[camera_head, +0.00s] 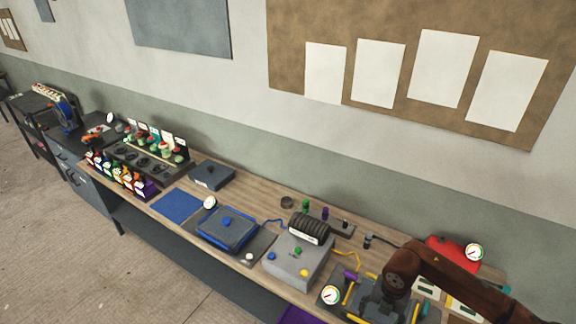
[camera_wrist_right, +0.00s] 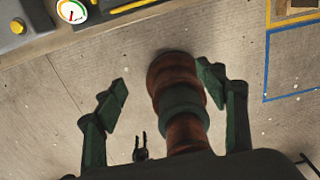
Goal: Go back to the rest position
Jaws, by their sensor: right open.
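My right gripper (camera_wrist_right: 161,76) is open in the right wrist view, its two green fingers spread wide apart. A brown and green jointed part, which looks like one of my own arm links, shows between and beyond the fingers. I see nothing gripped. In the head view a brown arm of mine comes in from the lower right over the near end of the workbench (camera_head: 262,203); its gripper cannot be made out there. My left gripper is not in view.
A white dial (camera_wrist_right: 72,11) sits at the bench edge. Below is open floor (camera_wrist_right: 50,110).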

